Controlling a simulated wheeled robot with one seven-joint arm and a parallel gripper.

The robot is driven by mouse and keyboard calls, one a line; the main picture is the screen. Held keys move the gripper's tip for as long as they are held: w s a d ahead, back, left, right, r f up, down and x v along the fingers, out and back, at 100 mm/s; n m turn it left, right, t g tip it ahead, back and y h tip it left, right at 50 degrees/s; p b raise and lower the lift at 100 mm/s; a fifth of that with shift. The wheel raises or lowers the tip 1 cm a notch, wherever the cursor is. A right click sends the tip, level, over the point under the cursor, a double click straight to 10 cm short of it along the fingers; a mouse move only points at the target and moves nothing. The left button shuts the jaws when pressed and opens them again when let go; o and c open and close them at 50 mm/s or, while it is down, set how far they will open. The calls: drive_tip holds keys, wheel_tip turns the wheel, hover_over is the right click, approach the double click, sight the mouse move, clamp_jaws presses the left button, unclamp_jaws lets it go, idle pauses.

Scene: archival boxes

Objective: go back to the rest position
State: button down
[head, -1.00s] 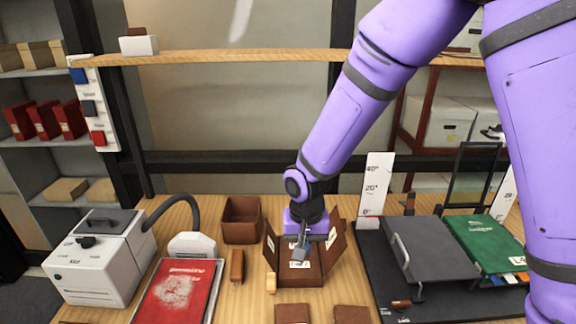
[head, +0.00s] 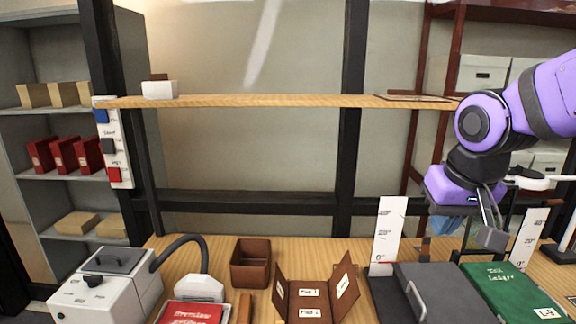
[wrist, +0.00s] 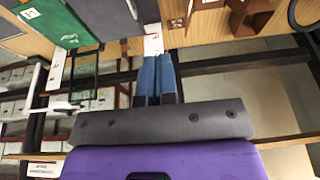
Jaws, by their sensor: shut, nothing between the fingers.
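My gripper (head: 490,238) is raised at the right in the head view, above the back of the wooden table and near the dark grey board (head: 440,295). It is shut and empty. In the wrist view my gripper's blue fingers (wrist: 156,78) lie side by side with nothing between them. The wrist picture appears upside down, with the table along its top edge. My purple arm enters the head view from the right edge.
A wooden shelf (head: 300,101) spans the back. A green ledger (head: 510,290) lies right of the grey board, with white scale cards (head: 388,235) behind. An open brown folder box (head: 312,300), a brown bin (head: 251,262), a red book (head: 190,313) and a white machine (head: 105,285) stand leftward.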

drive_tip(key=s+d+r, duration=0.2)
drive_tip(key=s+d, duration=0.1)
drive_tip(key=s, duration=0.2)
drive_tip(key=s+d+r+t, duration=0.1)
drive_tip(key=s+d+r, duration=0.1)
drive_tip(key=s, duration=0.3)
drive_tip(key=shift+s+d+r+t, duration=0.3)
drive_tip(key=shift+s+d+r, duration=0.05)
drive_tip(key=shift+s+d, duration=0.05)
drive_tip(key=shift+w, duration=0.15)
idle(0.9)
